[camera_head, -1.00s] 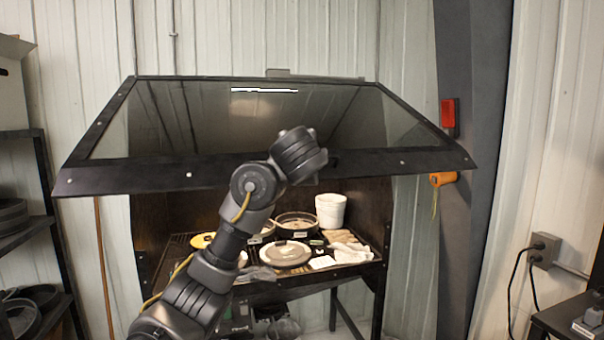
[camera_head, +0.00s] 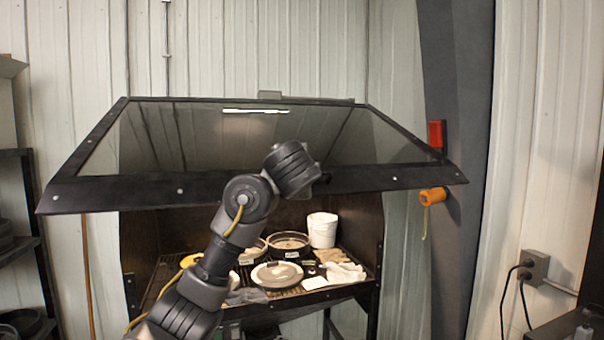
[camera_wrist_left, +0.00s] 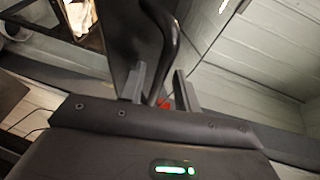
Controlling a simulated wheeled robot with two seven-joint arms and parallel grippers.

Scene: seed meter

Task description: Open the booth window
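The booth window (camera_head: 250,140), a dark-framed glass panel, is hinged along its top edge. It stands swung up and outward, with its front bar (camera_head: 120,191) above the booth opening. My left arm reaches up from the lower left to this bar, and its wrist hides the left gripper in the head view. In the left wrist view, the two fingers of my left gripper (camera_wrist_left: 160,82) stand apart on either side of a curved black handle (camera_wrist_left: 168,40). A gap shows beside the handle, and I cannot tell whether either finger touches it. My right gripper is in no view.
Inside the booth are a white bucket (camera_head: 322,232), round pans (camera_head: 288,244) and cloths on a rack. A grey post (camera_head: 455,110) with a red box (camera_head: 437,134) and an orange reel (camera_head: 432,196) stands close to the window's right edge. Shelves (camera_head: 20,200) stand at left.

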